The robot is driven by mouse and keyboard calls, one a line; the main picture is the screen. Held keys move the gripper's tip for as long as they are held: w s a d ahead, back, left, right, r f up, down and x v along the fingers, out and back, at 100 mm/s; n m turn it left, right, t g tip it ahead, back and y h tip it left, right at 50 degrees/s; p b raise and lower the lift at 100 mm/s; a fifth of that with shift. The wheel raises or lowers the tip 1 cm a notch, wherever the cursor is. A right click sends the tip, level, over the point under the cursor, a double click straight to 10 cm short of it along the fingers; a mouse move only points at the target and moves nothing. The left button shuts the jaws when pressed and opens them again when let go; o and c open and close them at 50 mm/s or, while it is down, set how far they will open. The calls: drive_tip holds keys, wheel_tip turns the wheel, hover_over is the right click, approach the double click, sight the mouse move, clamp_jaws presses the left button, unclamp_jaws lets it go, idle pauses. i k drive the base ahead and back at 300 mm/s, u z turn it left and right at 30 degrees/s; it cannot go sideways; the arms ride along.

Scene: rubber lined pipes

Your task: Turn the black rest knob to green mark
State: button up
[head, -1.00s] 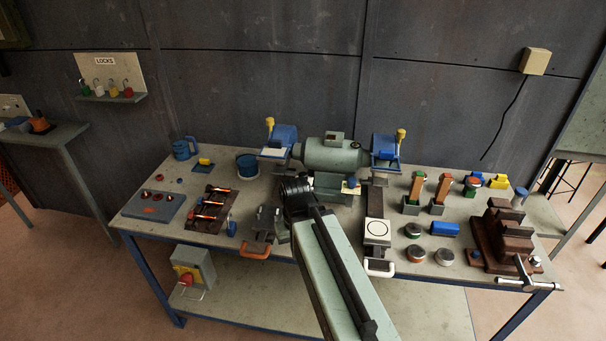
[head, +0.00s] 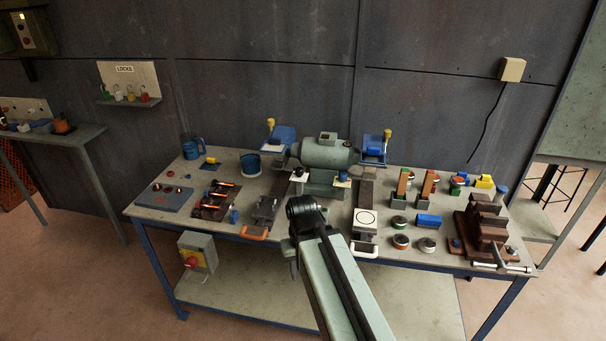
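The green bench grinder (head: 325,153) stands at the back middle of the bench, with a blue guard at each end. Small pale rest parts with dark or blue pieces show under it at the left (head: 299,175) and right (head: 342,180). I cannot make out which piece is the black rest knob, nor a green mark; they are too small or hidden. My gripper (head: 304,213) is at the end of my arm, over the bench's front edge and apart from the grinder. Its dark wrist faces me and hides the fingers, so its opening does not show.
The bench (head: 150,212) holds a tool tray (head: 214,205) and blue cup (head: 251,164) left, and a sliding plate with white handle (head: 364,222), several small blocks and discs, and a brown vise (head: 483,232) right. A red-knobbed switch box (head: 196,254) hangs below.

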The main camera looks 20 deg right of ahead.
sight(299, 172)
drive_tip(key=u, duration=2.75)
drive_tip(key=k, duration=1.05)
drive_tip(key=z, duration=1.6)
drive_tip(key=i, duration=1.4)
drive_tip(key=u, duration=0.05)
